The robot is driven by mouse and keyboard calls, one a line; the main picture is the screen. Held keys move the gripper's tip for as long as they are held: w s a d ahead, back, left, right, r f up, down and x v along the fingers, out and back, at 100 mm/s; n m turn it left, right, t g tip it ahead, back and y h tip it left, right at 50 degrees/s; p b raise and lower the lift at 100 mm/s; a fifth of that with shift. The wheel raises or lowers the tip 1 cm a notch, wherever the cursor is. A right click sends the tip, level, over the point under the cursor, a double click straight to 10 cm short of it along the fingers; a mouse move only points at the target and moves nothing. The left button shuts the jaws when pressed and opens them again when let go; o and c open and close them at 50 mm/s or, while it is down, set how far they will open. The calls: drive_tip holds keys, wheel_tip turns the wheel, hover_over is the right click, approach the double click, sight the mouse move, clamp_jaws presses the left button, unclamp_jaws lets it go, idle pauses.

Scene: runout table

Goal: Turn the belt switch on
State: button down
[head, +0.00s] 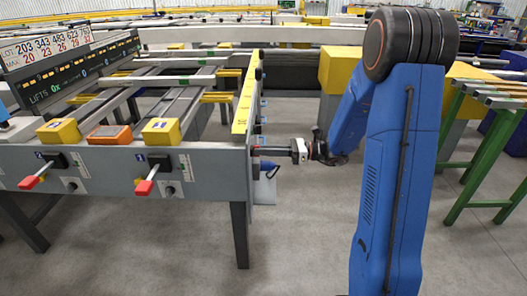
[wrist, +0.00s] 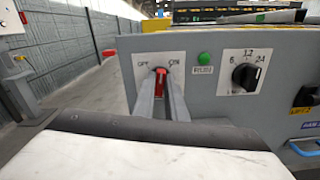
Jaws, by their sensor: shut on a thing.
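The belt switch has a small white plate (wrist: 145,60) with OFF at the left and ON at the right, on the grey end panel of the table. Its red lever (wrist: 160,78) stands between the two labels; which side it leans to I cannot clearly tell. My gripper (wrist: 160,92) is shut on the lever, one grey finger on each side, hiding its lower part. In the head view, my gripper (head: 272,160) reaches in from the right against the table's end face. The switch is hidden in that view.
Right of the switch in the wrist view are a green button (wrist: 204,59) and a black rotary knob (wrist: 246,76). A blue cone-shaped part (head: 268,165) is close beside my gripper. Red-handled levers (head: 145,187) stick out of the table's front. The floor below is clear.

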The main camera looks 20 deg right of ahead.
drive_tip(key=m, duration=0.6)
drive_tip(key=shift+w+f+m, duration=0.1)
drive_tip(key=shift+m, duration=0.2)
idle(0.4)
drive_tip(key=c, duration=1.8)
unclamp_jaws()
drive_tip(key=shift+d, duration=0.1)
drive_tip(key=v, duration=1.7)
drive_tip(key=shift+d, duration=0.15)
